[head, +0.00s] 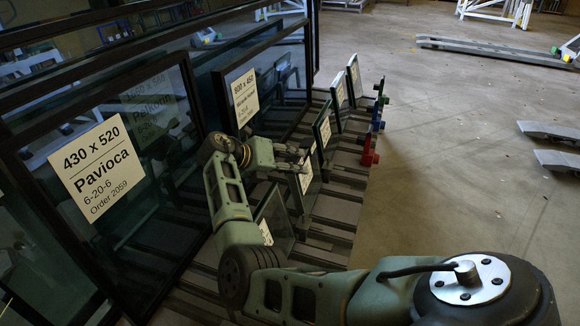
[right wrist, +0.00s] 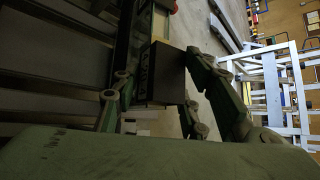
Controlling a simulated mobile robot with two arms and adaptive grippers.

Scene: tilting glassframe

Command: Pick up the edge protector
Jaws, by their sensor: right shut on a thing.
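My right gripper (head: 300,158) is at a small upright glass pane (head: 304,175) with a pale label, in the middle of the rack in the head view. In the right wrist view its fingers (right wrist: 160,95) stand on either side of a dark block (right wrist: 166,72), and the gripper is shut on it. The block appears to be the edge protector, with faint lettering on its left face. In the head view the block is too small and dark to make out. I cannot tell whether it touches the pane. My left gripper is not in view.
Large framed glass panes, one with a Pavioca label (head: 98,168), stand close on the left. Other small panes (head: 339,98) stand along the slatted rack (head: 335,215). Red (head: 370,150) and blue (head: 378,118) pieces sit at its right edge.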

